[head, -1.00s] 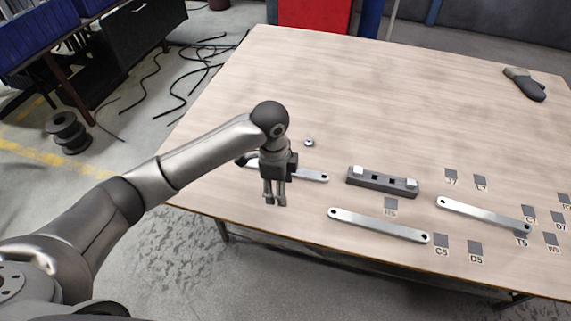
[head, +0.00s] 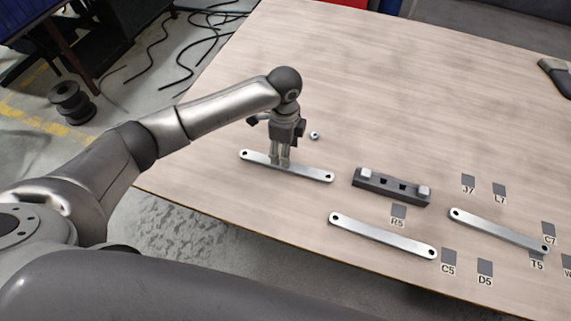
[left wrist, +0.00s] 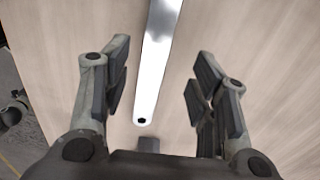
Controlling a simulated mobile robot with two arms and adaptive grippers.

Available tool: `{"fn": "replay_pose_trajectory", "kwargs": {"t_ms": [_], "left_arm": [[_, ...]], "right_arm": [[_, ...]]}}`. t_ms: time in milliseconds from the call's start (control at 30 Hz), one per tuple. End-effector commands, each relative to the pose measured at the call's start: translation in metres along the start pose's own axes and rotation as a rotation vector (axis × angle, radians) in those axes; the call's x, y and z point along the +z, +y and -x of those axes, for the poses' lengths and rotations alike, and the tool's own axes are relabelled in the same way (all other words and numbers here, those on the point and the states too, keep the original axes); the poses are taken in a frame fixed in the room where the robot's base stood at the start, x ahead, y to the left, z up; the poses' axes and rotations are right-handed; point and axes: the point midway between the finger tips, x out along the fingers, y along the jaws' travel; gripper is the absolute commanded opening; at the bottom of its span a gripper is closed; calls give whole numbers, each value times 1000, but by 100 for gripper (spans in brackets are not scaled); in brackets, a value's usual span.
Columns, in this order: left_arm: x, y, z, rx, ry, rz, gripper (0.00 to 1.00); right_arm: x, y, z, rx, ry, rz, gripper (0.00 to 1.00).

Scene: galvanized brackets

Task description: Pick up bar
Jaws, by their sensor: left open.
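Three flat galvanized bars with a hole at each end lie on the table. My left gripper (head: 280,163) is at the middle of the left bar (head: 312,174) in the head view and hides part of it. In the left wrist view the bar (left wrist: 155,70) runs between the two open fingers (left wrist: 160,85), with a gap on each side. One bar end with its dark hole shows near the palm. The front bar (head: 383,237) and the right bar (head: 500,231) lie apart from the gripper. My right gripper is not in view.
A dark block with two light pegs (head: 391,187) lies right of the left bar. A small round nut-like part (head: 314,135) lies behind it. Several grey labelled squares such as R5 (head: 398,211) mark the table (head: 400,80). A dark glove (head: 556,76) lies at far right.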

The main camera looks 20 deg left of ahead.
Motion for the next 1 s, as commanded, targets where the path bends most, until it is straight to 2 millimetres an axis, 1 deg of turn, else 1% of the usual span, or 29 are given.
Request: {"fn": "replay_pose_trajectory", "kwargs": {"t_ms": [133, 300, 400, 500, 667, 767, 1000], "left_arm": [[-2, 4, -15, 3, -1, -1, 54], [-4, 7, -41, 2, -1, 0, 54], [-3, 7, -50, 0, -1, -1, 54], [-4, 6, -53, -1, 0, -1, 54], [-4, 6, -53, -1, 0, -1, 54], [-4, 6, -53, -1, 0, -1, 42], [-4, 6, -52, -1, 0, -1, 11]], "right_arm": [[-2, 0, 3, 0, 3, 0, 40], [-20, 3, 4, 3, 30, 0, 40], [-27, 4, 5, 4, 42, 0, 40], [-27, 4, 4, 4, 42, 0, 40], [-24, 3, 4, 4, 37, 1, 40], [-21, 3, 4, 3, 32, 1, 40], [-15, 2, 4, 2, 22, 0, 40]]}}
